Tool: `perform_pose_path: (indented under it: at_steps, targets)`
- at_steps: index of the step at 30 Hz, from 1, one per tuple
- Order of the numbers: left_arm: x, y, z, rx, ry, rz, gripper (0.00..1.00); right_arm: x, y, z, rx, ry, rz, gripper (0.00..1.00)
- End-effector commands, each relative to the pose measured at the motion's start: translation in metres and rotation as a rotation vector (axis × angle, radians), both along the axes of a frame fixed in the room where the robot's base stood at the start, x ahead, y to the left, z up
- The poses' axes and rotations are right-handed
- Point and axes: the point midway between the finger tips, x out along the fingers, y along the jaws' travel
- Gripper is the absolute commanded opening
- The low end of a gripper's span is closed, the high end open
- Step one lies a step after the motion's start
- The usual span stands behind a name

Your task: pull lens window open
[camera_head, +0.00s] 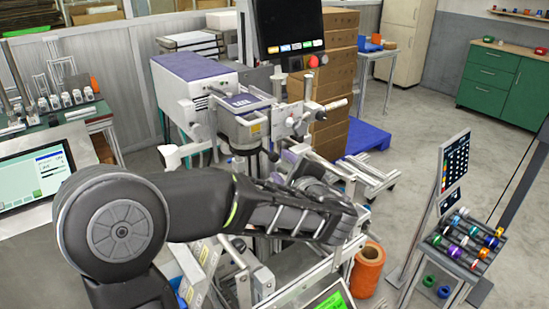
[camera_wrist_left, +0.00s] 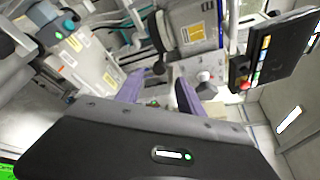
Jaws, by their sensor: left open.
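A machine (camera_head: 195,85) with a white body and purple top stands in the middle of the head view. Its grey head unit (camera_head: 240,128) carries a yellow label and also shows in the wrist view (camera_wrist_left: 198,28). I cannot tell which part is the lens window. My left arm crosses in front of the machine. My left gripper (camera_head: 288,157) is largely hidden behind my wrist in the head view. In the wrist view its two purple fingers (camera_wrist_left: 158,96) are apart with nothing held between them. They point toward the machine's front, below the head unit. My right gripper is not in view.
A monitor (camera_head: 288,30) with coloured and red buttons hangs above the machine. An orange roll (camera_head: 368,268) stands at its lower right. Cardboard boxes (camera_head: 340,75) are behind.

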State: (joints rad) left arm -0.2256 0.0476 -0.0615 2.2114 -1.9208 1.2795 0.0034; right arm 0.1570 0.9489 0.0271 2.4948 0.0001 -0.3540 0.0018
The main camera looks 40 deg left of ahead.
Motion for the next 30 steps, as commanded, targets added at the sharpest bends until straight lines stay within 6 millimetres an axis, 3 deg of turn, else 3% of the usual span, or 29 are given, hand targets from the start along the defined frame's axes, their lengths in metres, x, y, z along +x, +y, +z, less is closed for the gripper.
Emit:
perform_pose_path:
  at_steps: [15, 26, 30]
  targets:
    - [0.038, 0.054, -0.014, 0.000, 0.003, 0.002, 0.45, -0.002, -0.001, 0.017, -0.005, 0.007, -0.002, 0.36]
    - [0.042, 0.058, -0.016, -0.001, 0.002, 0.000, 0.44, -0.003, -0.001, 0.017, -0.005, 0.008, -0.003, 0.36]
    - [0.042, 0.058, -0.016, -0.001, 0.002, 0.000, 0.33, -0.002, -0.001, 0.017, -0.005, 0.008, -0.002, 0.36]
